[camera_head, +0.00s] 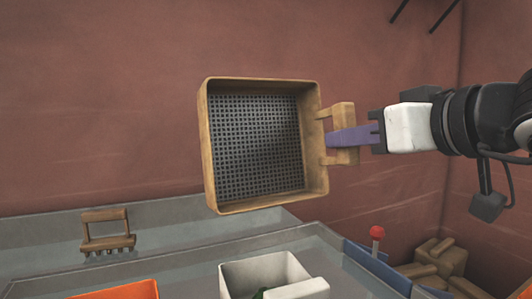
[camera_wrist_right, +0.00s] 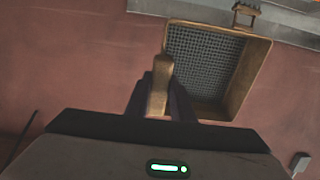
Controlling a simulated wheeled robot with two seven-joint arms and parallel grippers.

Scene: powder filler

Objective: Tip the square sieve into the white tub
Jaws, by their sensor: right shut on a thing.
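The square sieve (camera_head: 255,147) has a tan wooden frame and a dark mesh. It is held up on its side, its open face toward the head camera, and looks empty. My right gripper (camera_head: 345,137) is shut on its wooden handle at the right side. The sieve also shows in the right wrist view (camera_wrist_right: 205,60), with the handle between the fingers of my gripper (camera_wrist_right: 160,95). The white tub (camera_head: 262,270) stands below the sieve, cut off by the bottom edge, with something green inside. My left gripper is not in view.
A grey trough (camera_head: 165,238) runs behind the tub. A small wooden rake-like piece (camera_head: 107,230) stands in it at the left. An orange container (camera_head: 120,291) is at the bottom left. A red-knobbed lever (camera_head: 377,234) and wooden pieces (camera_head: 440,260) are at the right.

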